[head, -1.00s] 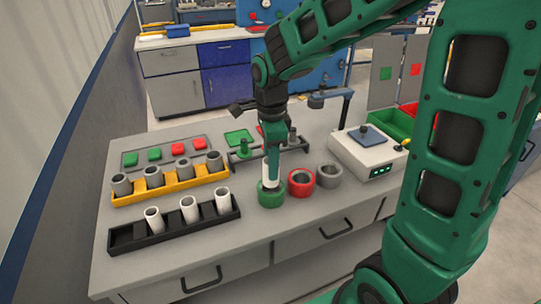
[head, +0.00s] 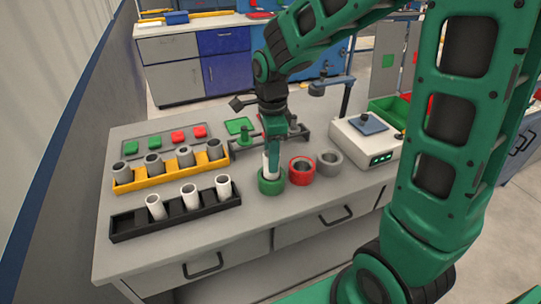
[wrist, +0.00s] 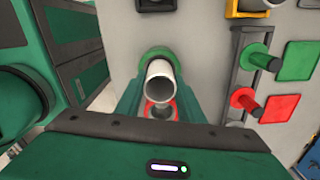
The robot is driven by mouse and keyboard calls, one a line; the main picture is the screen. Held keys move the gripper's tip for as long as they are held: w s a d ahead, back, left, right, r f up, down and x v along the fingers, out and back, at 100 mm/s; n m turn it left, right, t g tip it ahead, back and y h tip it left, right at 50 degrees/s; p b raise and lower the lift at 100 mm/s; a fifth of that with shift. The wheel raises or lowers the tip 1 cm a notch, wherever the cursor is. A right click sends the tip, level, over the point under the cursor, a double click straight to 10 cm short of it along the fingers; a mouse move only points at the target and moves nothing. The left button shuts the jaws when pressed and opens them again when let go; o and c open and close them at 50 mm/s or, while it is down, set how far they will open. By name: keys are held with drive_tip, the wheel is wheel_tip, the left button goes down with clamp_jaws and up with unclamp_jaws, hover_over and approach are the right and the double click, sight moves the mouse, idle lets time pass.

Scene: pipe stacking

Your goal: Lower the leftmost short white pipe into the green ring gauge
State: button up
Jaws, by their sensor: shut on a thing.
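The short white pipe (head: 267,163) is upright between the fingers of my gripper (head: 271,168), which is shut on it. The green ring gauge (head: 270,186) stands on the table directly beneath, and the pipe's lower end is at its opening. How deep the pipe sits is hidden by the fingers and rim. In the wrist view the pipe (wrist: 159,84) shows its open top end between the fingers (wrist: 160,100), with part of the green ring (wrist: 155,52) behind it.
A red ring (head: 301,176) and a grey ring (head: 329,166) stand close right of the green one. A black rack (head: 128,234) holds three white pipes, its left end empty. A yellow rack (head: 148,184) holds several grey pipes.

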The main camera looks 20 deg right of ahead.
drive_tip(key=shift+f, duration=0.6)
idle(0.5)
drive_tip(key=o, duration=1.1)
